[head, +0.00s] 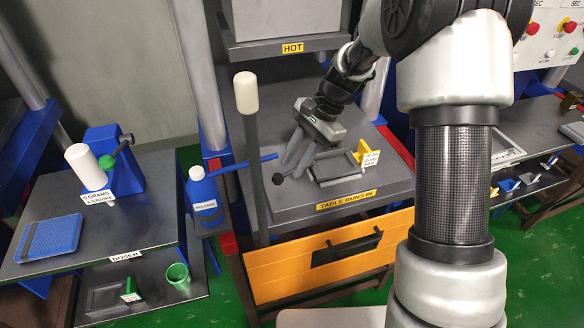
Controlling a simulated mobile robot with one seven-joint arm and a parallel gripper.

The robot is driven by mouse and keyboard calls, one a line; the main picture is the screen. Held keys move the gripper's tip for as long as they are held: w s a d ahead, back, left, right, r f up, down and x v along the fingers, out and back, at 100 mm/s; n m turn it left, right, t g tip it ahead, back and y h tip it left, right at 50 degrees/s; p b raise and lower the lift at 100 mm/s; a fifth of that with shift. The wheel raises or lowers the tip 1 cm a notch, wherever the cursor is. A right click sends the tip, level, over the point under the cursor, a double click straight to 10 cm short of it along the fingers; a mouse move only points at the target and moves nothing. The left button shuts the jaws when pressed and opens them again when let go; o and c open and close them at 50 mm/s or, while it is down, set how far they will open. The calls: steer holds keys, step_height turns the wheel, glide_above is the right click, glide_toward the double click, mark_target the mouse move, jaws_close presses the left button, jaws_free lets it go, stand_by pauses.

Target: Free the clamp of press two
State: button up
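The press in the middle has a dark grey table (370,193) with a "TABLE RUNS IN" label. On it lies a dark, shallow rectangular frame or mould (335,167). A lever with a black ball knob (278,179) sits at the table's left front; I take it for the clamp handle. My gripper (293,168) points down and left over the table, its grey fingers just right of and behind the knob. I cannot tell whether they touch anything or how far apart they are. The fingers and gripper body hide part of the clamp. No press number is legible.
A tall post with a cream knob (246,93) and a blue bar (242,164) stand left of the table. A "HOT" upper block (290,47) hangs above. A yellow tag (367,153) stands right of the frame. A blue bottle (203,195) and doser bench (120,215) are left.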

steer(key=shift+x, duration=1)
jaws_close()
stand_by(0.8)
